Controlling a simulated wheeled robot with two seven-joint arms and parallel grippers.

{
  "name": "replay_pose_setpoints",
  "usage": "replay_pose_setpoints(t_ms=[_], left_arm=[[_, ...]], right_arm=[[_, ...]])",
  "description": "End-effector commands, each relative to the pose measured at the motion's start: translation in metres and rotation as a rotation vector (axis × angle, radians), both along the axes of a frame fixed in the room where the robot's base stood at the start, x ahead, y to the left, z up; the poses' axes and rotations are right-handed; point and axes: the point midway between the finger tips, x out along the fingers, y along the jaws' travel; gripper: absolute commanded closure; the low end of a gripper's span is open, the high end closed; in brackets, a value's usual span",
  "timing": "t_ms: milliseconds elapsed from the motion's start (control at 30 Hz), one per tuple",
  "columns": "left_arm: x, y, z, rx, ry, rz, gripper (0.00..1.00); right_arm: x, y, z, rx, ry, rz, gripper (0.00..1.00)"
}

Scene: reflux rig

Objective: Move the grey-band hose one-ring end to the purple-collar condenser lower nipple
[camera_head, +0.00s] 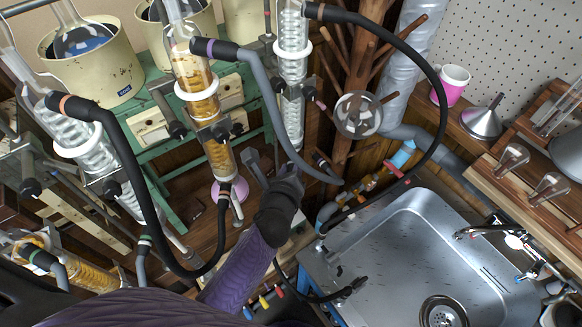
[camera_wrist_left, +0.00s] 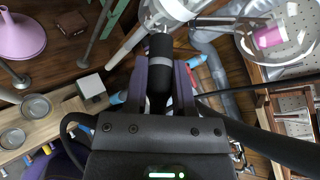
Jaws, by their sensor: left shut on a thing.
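My left gripper (camera_head: 284,172) is below the right-hand glass condenser (camera_head: 291,75). In the left wrist view its fingers (camera_wrist_left: 160,85) are shut around a short black hose end (camera_wrist_left: 160,48). That end points up toward clear glassware (camera_wrist_left: 172,10); whether it touches a nipple I cannot tell. A grey hose with a purple band (camera_head: 222,49) joins the amber middle condenser (camera_head: 195,80). My right gripper does not show.
A black hose with an orange band (camera_head: 88,108) loops from the left condenser (camera_head: 75,135) to the middle one's foot. The steel sink (camera_head: 400,245) is at right. A wooden peg stand (camera_head: 352,70) and a round glass flask (camera_head: 358,115) stand close to the right-hand condenser.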

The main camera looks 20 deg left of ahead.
Motion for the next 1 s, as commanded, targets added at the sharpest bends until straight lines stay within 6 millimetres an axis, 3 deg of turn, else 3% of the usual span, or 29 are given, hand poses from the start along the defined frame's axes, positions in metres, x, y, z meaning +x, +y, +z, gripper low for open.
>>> replay_pose_setpoints(t_ms=[1000], left_arm=[[0.014,0.004,0.000,0.000,0.000,0.000,1.00]], right_arm=[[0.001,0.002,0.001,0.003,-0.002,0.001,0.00]])
